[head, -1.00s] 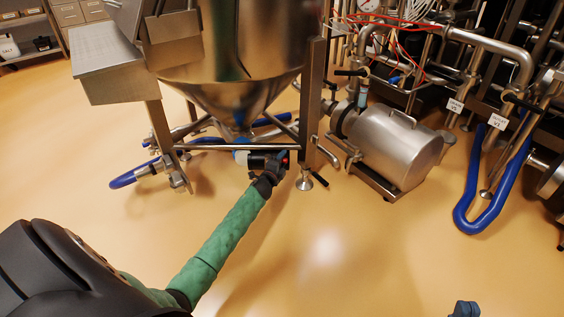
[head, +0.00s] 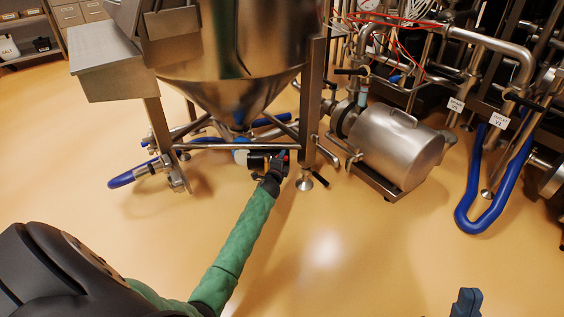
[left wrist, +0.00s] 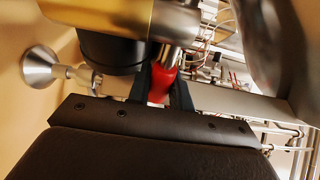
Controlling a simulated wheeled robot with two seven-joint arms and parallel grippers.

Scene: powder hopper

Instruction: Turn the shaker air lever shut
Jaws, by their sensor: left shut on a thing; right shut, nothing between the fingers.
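The shaker air lever has a red handle (left wrist: 161,84), seen in the left wrist view between my two dark fingers (left wrist: 164,92). In the head view only a small red bit of the lever (head: 286,154) shows beside my left gripper (head: 276,166), under the steel hopper cone (head: 236,100). My left gripper is shut on the red handle. The fingers hide part of it, and the lever's exact angle is hard to tell. My right gripper (head: 466,303) shows only as a small blue-grey piece at the bottom edge, shut and empty, away from the hopper.
A steel frame bar (head: 240,146) crosses just above my left gripper, and a frame leg (head: 311,100) stands close to its right. A steel pump housing (head: 398,150) and blue hoses (head: 472,190) are further right. The floor in front is clear.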

